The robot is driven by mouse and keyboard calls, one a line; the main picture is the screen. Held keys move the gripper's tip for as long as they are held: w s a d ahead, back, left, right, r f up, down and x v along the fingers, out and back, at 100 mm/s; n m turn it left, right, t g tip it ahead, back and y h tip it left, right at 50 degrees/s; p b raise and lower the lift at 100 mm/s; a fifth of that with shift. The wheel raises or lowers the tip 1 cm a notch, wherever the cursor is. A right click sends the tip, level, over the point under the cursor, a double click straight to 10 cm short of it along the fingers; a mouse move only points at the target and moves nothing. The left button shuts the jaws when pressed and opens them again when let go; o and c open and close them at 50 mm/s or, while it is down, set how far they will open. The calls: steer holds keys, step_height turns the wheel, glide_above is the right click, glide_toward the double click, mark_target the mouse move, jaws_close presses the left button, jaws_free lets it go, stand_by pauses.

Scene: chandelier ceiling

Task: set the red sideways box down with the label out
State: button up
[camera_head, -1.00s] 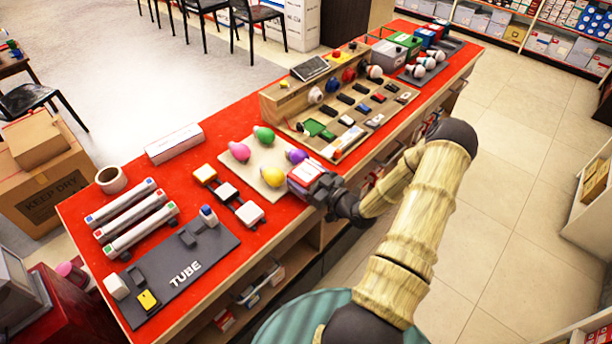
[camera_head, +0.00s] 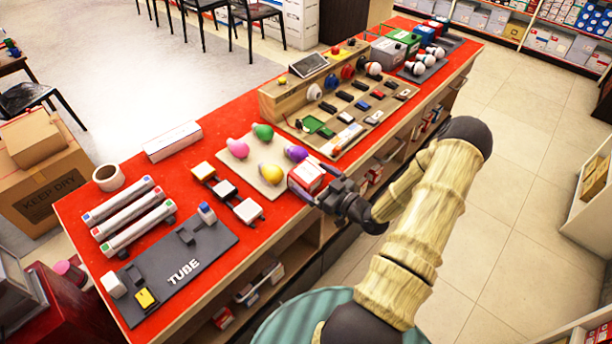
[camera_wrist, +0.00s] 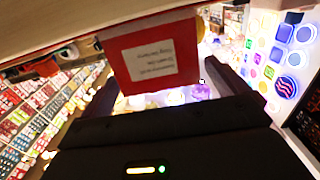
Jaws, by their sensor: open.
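The red box (camera_head: 306,176) with a white label sits on the red counter top (camera_head: 262,232) near its front edge, beside the board of coloured bulbs. In the wrist view the red box (camera_wrist: 157,82) shows its white label (camera_wrist: 160,62) toward me, with small printed lines slightly tilted. My gripper (camera_head: 322,190) is open, just in front of the box on the aisle side. In the wrist view its dark fingers stand wide on either side of the box, with visible gaps. The box's far side is hidden.
The bulb board (camera_head: 262,178) with several bulbs is just left of the box. A wooden stepped display (camera_head: 340,112) stands beyond it. White-topped blocks (camera_head: 227,190) and a grey TUBE board (camera_head: 180,258) lie nearer. The aisle floor (camera_head: 500,200) is clear.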

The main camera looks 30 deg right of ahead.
steer(key=b+v, duration=0.1)
steer(key=v, duration=0.7)
steer(key=shift+d, duration=0.1)
